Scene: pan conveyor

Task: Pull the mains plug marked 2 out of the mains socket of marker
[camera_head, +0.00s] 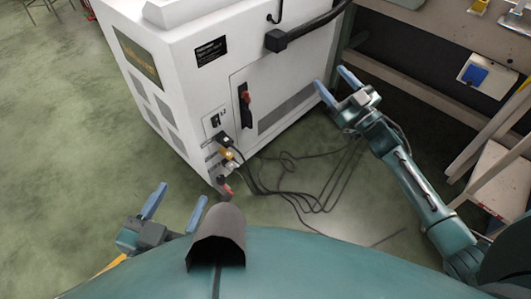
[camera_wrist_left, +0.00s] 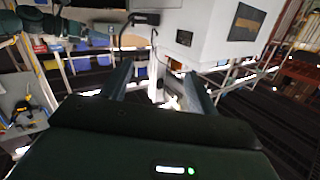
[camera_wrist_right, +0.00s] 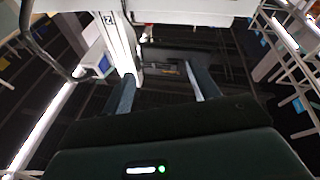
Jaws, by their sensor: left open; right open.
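A white machine cabinet (camera_head: 210,80) stands ahead in the head view. My left gripper (camera_head: 176,207) is open and empty, left of and nearer than the plugs. My right gripper (camera_head: 331,78) is open and empty, to the right of the cabinet, apart from the plugs.
Black cables (camera_head: 310,195) lie looped on the green floor right of the plugs. A thick black cable connector (camera_head: 277,41) sticks out higher up. A workbench (camera_head: 435,25) and a shelf stand at the right. Floor at left is clear.

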